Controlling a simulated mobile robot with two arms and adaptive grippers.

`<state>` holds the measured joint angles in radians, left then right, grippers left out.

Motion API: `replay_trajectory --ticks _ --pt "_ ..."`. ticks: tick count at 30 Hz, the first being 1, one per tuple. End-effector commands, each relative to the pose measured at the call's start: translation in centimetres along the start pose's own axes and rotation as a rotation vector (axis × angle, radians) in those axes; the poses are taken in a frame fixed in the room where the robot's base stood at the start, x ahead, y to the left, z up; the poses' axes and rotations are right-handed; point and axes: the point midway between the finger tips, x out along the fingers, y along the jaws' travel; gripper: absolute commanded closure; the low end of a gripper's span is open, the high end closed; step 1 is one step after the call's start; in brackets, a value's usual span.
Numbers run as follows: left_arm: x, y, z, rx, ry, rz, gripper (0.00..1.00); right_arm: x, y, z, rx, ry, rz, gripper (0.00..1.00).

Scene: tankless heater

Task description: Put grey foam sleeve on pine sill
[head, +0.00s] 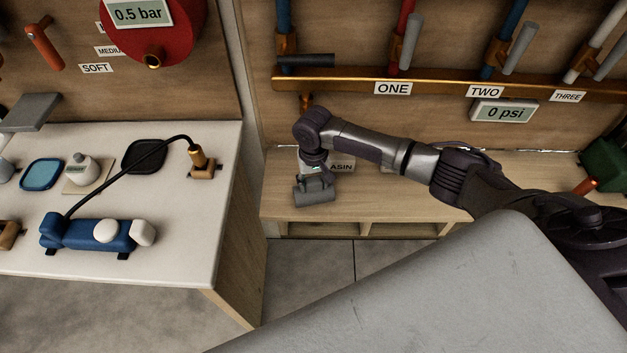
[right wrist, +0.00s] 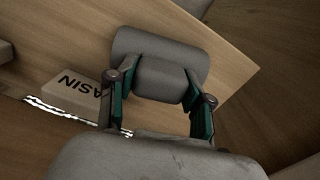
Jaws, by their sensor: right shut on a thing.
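My right gripper (head: 314,178) reaches down over the pine sill (head: 400,195), near its left end in the head view. It is shut on a grey foam sleeve (head: 315,194), a thick cylinder with a shorter grey part between the fingers. In the right wrist view the sleeve (right wrist: 180,52) lies across just beyond the fingertips (right wrist: 162,84), with pale wood (right wrist: 225,78) behind it. I cannot tell whether the sleeve touches the sill or hangs just above it. My left gripper is not in view.
A label block reading "ASIN" (head: 342,164), partly hidden, stands right behind the gripper. A copper rail (head: 350,84) with upright pipes runs above. A white counter (head: 190,245) with a blue device (head: 80,234) is at left. The sill's middle is bare.

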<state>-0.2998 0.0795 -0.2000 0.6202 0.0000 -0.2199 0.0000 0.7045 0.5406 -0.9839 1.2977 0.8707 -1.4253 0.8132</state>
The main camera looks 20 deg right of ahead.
Motion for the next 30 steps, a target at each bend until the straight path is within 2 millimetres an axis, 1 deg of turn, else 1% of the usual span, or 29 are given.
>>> replay_trajectory --ticks 7,8,12,13,26,30 --pt "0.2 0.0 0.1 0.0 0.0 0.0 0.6 0.4 0.0 0.0 0.0 0.0 0.0 0.73" --pt "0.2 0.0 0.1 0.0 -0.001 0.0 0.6 0.4 0.0 0.0 0.0 0.0 0.0 0.46" --pt "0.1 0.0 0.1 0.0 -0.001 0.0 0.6 0.4 0.0 0.0 0.0 0.0 0.0 0.22" --pt "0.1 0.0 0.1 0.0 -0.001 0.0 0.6 0.4 0.0 0.0 0.0 0.0 0.0 0.2" --pt "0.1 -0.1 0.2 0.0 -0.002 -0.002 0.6 0.3 0.0 0.0 0.0 0.0 0.0 0.2" --pt "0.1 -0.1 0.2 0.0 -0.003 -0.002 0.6 -0.6 -0.1 -0.1 -0.001 0.002 -0.002 0.2"
